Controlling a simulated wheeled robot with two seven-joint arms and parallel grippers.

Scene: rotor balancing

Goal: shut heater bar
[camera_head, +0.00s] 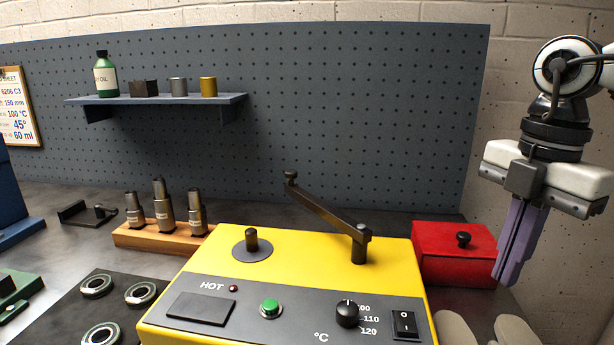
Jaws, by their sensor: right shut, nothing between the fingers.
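The yellow heater (310,255) stands at the front middle of the bench. Its dark heater bar (326,209) is hinged on a post (360,245) at the right rear of the heater top. The bar is swung open, reaching back and up to the left, with its knobbed free end (291,177) behind the heater. The short core post (251,240) on a round dark plate stands bare at the left, apart from the bar. My right gripper (509,275) hangs fingers down at the right, shut and empty, beside the red box. My left gripper is not in view.
A red box (455,252) with a black knob stands right of the heater. A wooden block (160,236) with several metal cylinders is left. Bearing rings (140,293) lie on a dark mat at front left. A shelf (155,99) hangs on the pegboard behind.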

